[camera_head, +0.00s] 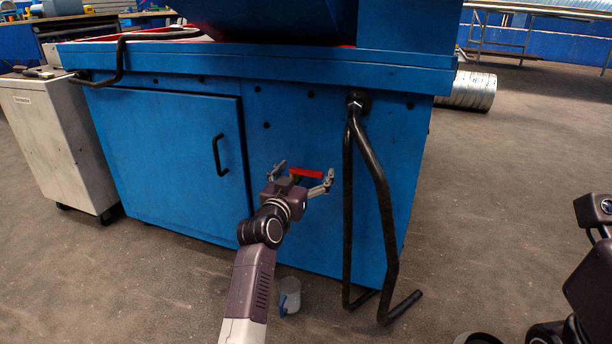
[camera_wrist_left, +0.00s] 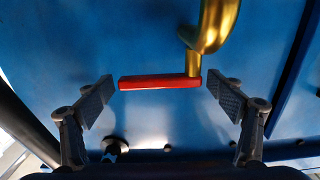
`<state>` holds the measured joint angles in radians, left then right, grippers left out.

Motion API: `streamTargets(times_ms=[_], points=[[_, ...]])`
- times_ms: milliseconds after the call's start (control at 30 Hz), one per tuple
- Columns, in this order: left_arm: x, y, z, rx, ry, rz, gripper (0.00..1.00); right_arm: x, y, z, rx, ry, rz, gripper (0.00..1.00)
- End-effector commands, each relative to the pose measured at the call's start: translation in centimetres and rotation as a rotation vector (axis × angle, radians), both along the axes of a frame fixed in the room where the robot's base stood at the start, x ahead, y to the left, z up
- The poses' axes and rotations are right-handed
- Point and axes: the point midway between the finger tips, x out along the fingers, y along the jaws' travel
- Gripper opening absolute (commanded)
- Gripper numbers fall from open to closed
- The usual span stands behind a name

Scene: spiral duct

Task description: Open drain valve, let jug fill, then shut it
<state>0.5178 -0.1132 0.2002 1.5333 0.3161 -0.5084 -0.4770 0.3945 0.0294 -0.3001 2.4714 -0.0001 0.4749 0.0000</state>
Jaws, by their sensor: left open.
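The drain valve's red lever (camera_head: 307,174) lies roughly level against the front of the blue machine. In the left wrist view the red lever (camera_wrist_left: 160,82) joins a brass pipe (camera_wrist_left: 216,25) at its right end. My left gripper (camera_head: 305,178) is open at the lever. In the left wrist view the open left gripper's pads (camera_wrist_left: 160,95) stand apart at either end of the lever, with no clear contact. The jug (camera_head: 289,295), grey with a blue handle, stands on the floor below, beside my left forearm. Its fill level cannot be seen. My right gripper is not visible.
The blue machine (camera_head: 180,160) has a closed door with a black handle (camera_head: 221,155). A bent black bar (camera_head: 375,210) hangs down its front, right of the lever. A grey cabinet (camera_head: 60,140) stands at left. The floor at right is mostly open.

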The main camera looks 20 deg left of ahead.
Motion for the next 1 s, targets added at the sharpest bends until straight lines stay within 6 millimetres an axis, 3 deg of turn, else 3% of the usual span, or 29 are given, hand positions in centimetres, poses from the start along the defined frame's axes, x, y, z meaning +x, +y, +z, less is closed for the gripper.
streamTargets(times_ms=[267, 800, 1000], points=[[0.09, 0.01, -0.01, -0.001, 0.001, 0.000, 0.85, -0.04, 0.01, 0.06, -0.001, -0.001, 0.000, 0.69], [0.07, 0.01, -0.03, -0.001, 0.001, 0.000, 0.26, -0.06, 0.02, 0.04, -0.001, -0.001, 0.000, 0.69], [-0.04, 0.04, -0.04, 0.000, 0.001, -0.007, 0.24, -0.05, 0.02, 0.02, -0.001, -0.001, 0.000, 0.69]])
